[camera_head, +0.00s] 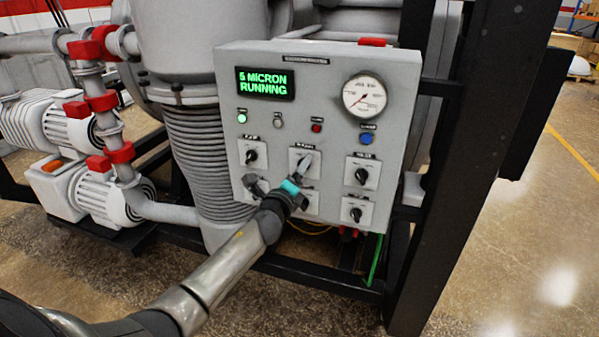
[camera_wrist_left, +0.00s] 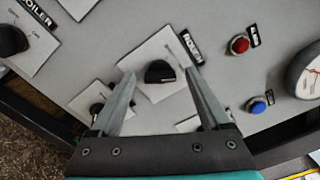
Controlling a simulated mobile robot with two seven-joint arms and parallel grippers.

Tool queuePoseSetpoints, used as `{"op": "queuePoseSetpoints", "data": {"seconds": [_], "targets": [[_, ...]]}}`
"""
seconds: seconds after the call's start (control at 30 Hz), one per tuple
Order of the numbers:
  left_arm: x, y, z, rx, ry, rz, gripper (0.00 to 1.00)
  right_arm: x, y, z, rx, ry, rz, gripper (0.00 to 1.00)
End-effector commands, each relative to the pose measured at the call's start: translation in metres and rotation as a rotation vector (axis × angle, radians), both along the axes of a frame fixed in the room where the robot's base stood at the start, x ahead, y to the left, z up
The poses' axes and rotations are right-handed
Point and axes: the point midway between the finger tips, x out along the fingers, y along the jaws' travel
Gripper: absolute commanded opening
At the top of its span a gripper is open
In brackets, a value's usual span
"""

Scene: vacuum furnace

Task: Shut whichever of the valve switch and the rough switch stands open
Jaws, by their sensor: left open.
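My left gripper (camera_head: 303,166) reaches the middle of the grey control panel (camera_head: 398,110). In the left wrist view, my left gripper (camera_wrist_left: 160,75) is open, its fingers on either side of a black knob on a white plate, the rough switch (camera_wrist_left: 158,72) by a label that seems to read ROUGH. I cannot tell whether the fingers touch the knob. Other black knobs sit at the upper left (camera_head: 251,155), upper right (camera_head: 361,176) and lower right (camera_head: 356,213) of the panel. I cannot read which is the valve switch, nor tell how the switches are set. My right gripper is out of view.
A green display (camera_head: 265,83) reads 5 MICRON RUNNING. A round gauge (camera_head: 365,95), a red button (camera_head: 316,128) and a blue button (camera_head: 366,138) sit above the switches. A black post (camera_head: 445,170) stands right of the panel; pumps and pipes (camera_head: 95,130) stand left.

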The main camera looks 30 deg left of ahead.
Motion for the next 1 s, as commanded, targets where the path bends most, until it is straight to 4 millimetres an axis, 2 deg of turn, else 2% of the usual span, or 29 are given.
{"op": "queuePoseSetpoints", "data": {"seconds": [0.37, 0.4, 1.0], "targets": [[0.0041, 0.0008, 0.0000, -0.001, 0.001, 0.000, 0.80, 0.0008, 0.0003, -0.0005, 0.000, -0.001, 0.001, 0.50], [0.0041, 0.0008, 0.0000, -0.001, 0.001, 0.000, 0.78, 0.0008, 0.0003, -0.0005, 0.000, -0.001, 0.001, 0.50], [0.0038, 0.0008, -0.0003, 0.000, 0.001, 0.000, 0.10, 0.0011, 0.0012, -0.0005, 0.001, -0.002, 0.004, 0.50]]}}
